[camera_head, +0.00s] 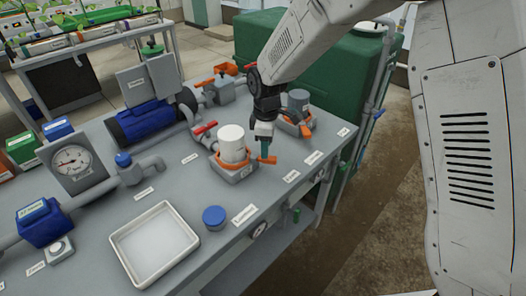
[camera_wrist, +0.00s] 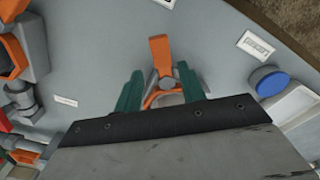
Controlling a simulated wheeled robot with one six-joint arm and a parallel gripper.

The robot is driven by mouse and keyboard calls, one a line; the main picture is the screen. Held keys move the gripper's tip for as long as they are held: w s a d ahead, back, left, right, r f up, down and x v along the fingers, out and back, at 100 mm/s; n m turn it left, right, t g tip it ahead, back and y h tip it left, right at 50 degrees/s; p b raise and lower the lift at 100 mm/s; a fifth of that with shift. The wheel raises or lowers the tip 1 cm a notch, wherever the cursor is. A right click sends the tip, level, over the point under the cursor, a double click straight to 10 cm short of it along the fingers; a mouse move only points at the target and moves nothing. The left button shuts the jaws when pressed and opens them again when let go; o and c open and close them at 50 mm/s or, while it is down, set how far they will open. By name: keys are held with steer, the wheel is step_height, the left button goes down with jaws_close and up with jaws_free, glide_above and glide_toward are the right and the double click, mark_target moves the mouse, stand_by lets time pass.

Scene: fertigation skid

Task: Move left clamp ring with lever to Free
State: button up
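The left clamp ring (camera_head: 226,166) is an orange band around the foot of a white cylinder (camera_head: 232,142) on a grey base. Its orange lever (camera_head: 266,159) sticks out to the right; it also shows in the wrist view (camera_wrist: 160,52), with part of the orange ring (camera_wrist: 152,99) behind it. My gripper (camera_head: 264,148) is over the lever side of the ring, right of the white cylinder. In the wrist view its two green fingers (camera_wrist: 160,92) are apart, one on each side of the lever's root. Contact cannot be told.
A second clamp ring (camera_head: 292,126) with a grey cylinder stands close by on the right. A red-handled valve (camera_head: 204,128) is at left. A blue cap (camera_head: 214,217) and a white tray (camera_head: 118,243) lie in front. The bench is clear around the labels.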

step_height(320, 180, up, 5)
steer(key=shift+f, duration=0.15)
